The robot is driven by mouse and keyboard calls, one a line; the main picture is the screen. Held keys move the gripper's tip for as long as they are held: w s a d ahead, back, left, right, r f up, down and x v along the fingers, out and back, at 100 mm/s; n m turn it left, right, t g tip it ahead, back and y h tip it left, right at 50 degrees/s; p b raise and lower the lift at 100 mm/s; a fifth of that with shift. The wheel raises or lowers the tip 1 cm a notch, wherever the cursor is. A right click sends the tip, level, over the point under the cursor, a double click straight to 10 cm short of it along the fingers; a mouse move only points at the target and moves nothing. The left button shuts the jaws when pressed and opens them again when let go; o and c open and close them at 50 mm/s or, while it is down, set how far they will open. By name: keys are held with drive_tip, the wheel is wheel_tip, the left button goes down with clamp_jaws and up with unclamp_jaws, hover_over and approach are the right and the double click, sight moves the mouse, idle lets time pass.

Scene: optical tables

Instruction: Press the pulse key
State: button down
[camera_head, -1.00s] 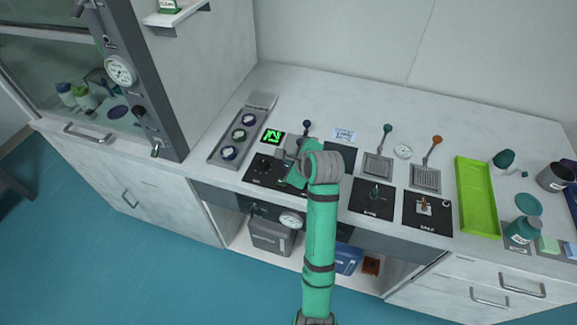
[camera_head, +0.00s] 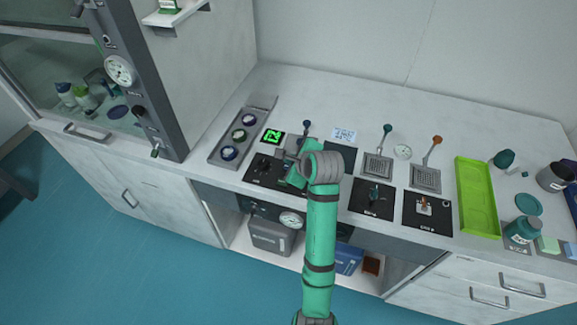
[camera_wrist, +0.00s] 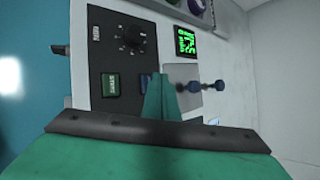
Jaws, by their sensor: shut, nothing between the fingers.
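A black control panel (camera_wrist: 122,50) shows in the wrist view with a round dial (camera_wrist: 131,37) and a dark green labelled key (camera_wrist: 111,84). A second dark key (camera_wrist: 145,80) is partly covered by my fingers. The labels are too small to read surely, so I cannot tell which one is the pulse key. My gripper (camera_wrist: 160,76) is shut and empty, its tips over or beside the second key; I cannot tell whether they touch. In the head view the panel (camera_head: 262,168) is at the front of the bench, its right part hidden by my arm.
A small green-lit screen (camera_wrist: 183,43) and a blue-knobbed lever (camera_wrist: 208,87) are close to my fingers. In the head view, a tray of round items (camera_head: 221,160) lies left, lever plates (camera_head: 378,167) and a lime tray (camera_head: 476,197) right. The bench's back is clear.

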drive_tip(key=shift+f, duration=0.15)
idle(0.3)
drive_tip(key=shift+f, duration=0.3)
drive_tip(key=shift+f, duration=0.4)
idle(0.7)
drive_tip(key=shift+r, duration=0.85)
drive_tip(key=shift+r, duration=2.5)
